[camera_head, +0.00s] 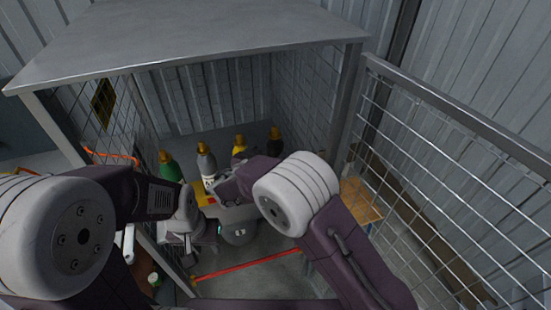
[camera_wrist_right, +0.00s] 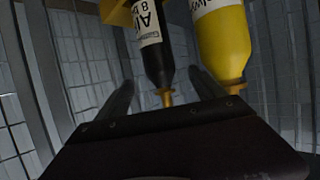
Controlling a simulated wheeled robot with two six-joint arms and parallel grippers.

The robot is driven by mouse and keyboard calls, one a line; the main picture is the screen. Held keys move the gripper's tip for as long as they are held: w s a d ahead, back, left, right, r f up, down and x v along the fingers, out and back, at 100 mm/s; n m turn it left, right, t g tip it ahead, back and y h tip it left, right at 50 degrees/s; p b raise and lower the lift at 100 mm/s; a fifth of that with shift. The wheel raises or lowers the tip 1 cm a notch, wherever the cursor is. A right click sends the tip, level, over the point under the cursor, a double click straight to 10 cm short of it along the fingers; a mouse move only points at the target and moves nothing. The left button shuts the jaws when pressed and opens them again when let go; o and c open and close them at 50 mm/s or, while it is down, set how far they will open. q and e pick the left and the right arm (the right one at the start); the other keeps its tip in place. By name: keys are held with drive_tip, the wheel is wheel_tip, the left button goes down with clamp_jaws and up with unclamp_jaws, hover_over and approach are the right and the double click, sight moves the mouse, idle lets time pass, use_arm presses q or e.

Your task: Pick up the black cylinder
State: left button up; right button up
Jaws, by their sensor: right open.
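The black cylinder (camera_head: 274,146) with a brass-coloured valve stands at the right end of a row in the bay, partly hidden by my right arm. In the right wrist view the black cylinder (camera_wrist_right: 157,62) appears upside down, with a white label. My right gripper (camera_wrist_right: 165,88) is open, its fingers to either side of the cylinder's valve end in the picture. I cannot tell whether they touch it. My left gripper (camera_head: 186,232) is low at the left of the bay, and its jaws are not clear.
A yellow cylinder (camera_head: 239,149) stands beside the black one, close to one right finger in the wrist view. Mesh panels (camera_head: 440,170) bound the bay, under a metal roof (camera_head: 200,35).

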sight(272, 157)
drive_tip(key=f, duration=0.2)
drive_tip(key=w+f, duration=0.1)
drive_tip(key=f, duration=0.1)
drive_tip(key=shift+d+f, duration=0.1)
drive_tip(key=shift+d, duration=0.05)
drive_tip(key=shift+w+d, duration=0.15)
drive_tip(key=shift+w, duration=0.2)
drive_tip(key=p+x, duration=0.1)
drive_tip(key=x, duration=0.5)
drive_tip(key=shift+w+f, duration=0.1)
drive_tip(key=shift+w, duration=0.05)
clamp_jaws()
